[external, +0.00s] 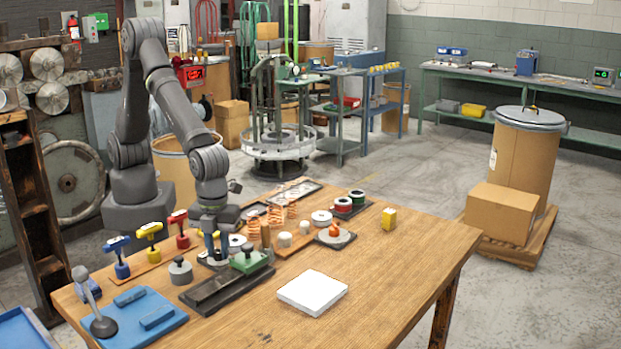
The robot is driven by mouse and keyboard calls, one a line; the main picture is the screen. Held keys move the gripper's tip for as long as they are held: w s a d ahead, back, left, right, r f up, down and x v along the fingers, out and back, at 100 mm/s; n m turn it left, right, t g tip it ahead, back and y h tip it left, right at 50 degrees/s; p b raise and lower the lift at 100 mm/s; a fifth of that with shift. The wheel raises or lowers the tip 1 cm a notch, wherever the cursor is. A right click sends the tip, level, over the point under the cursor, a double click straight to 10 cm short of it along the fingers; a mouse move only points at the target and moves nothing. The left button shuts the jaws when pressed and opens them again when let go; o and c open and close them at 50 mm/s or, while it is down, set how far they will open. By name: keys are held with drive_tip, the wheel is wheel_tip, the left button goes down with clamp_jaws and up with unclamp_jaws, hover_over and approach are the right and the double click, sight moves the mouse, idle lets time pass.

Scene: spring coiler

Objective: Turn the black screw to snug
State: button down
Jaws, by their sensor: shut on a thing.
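My gripper (214,248) points down at the far left end of a dark fixture (215,291) on the wooden table. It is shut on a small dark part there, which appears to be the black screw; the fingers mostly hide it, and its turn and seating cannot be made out. A green block (249,261) sits on the fixture just right of my gripper.
Blue (118,256), yellow (150,238) and red (180,228) T-handled tools stand to the left. A grey weight (180,270) is close to my gripper. Copper coils (278,215) and spools stand behind right.

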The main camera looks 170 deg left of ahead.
sight(219, 257)
idle(0.3)
drive_tip(key=c, duration=1.2)
unclamp_jaws()
drive_tip(key=shift+c, duration=0.2)
wheel_tip(219, 257, up, 18)
drive_tip(key=shift+f, duration=0.25)
drive_tip(key=shift+f, duration=0.1)
wheel_tip(219, 257, down, 17)
drive_tip(key=shift+f, duration=0.2)
drive_tip(key=shift+r, duration=0.1)
